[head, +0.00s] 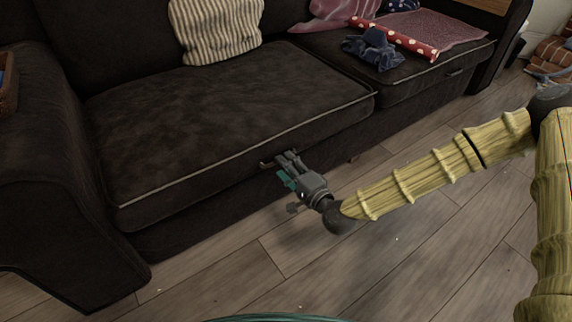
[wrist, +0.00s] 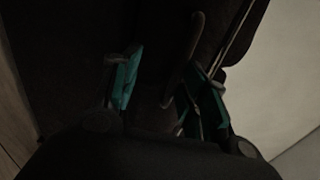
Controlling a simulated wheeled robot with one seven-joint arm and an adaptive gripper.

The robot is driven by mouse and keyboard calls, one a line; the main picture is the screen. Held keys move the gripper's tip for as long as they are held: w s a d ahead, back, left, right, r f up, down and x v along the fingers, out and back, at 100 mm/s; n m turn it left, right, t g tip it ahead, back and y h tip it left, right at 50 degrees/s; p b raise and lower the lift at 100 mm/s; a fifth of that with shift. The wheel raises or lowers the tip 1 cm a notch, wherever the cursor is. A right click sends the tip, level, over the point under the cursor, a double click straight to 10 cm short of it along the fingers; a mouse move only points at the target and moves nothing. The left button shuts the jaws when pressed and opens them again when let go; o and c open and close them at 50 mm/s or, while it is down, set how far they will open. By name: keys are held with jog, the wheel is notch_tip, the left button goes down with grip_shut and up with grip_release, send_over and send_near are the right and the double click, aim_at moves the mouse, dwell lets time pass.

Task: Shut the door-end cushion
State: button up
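A dark sofa has two seat cushions with pale piping. The nearer left cushion (head: 215,110) has a small handle (head: 268,164) on its front side. The right cushion (head: 410,80) has a similar handle (head: 454,72). Which one is the door-end cushion I cannot tell, as no door shows. My gripper (head: 284,168) is at the left cushion's handle. In the wrist view, the teal-padded fingers of my gripper (wrist: 168,90) stand apart, with the bar of the handle (wrist: 184,60) between them. Whether either finger touches the bar is too dark to tell.
A striped pillow (head: 216,28) leans on the backrest. A red dotted roll (head: 395,38), a crumpled blue cloth (head: 373,48) and a reddish patterned cloth (head: 440,28) lie on the right cushion. The wooden floor (head: 330,265) in front is clear. Bricks (head: 553,52) show far right.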

jog(key=shift+d, duration=0.25)
dwell(0.5)
jog(key=shift+s, duration=0.1)
jog(key=v, duration=1.2)
jog(key=shift+a+r, duration=0.1)
jog(key=s+d+f+n+g+h+p, duration=0.2)
jog(key=s+f+n+g+h+p, duration=0.25)
jog(key=s+f+g, duration=0.65)
jog(key=s+d+f+n+g+h+p, duration=0.1)
jog(key=s+d+f+n+h+p, duration=0.2)
jog(key=s+d, duration=0.6)
jog(key=s+d+f+n+g+h+p, duration=0.1)
jog(key=s+d+f+n+h+p, duration=0.15)
jog(key=s+d, duration=0.55)
notch_tip(320, 180, up, 37)
jog(key=p, duration=3.7)
jog(key=shift+h+p, duration=0.4)
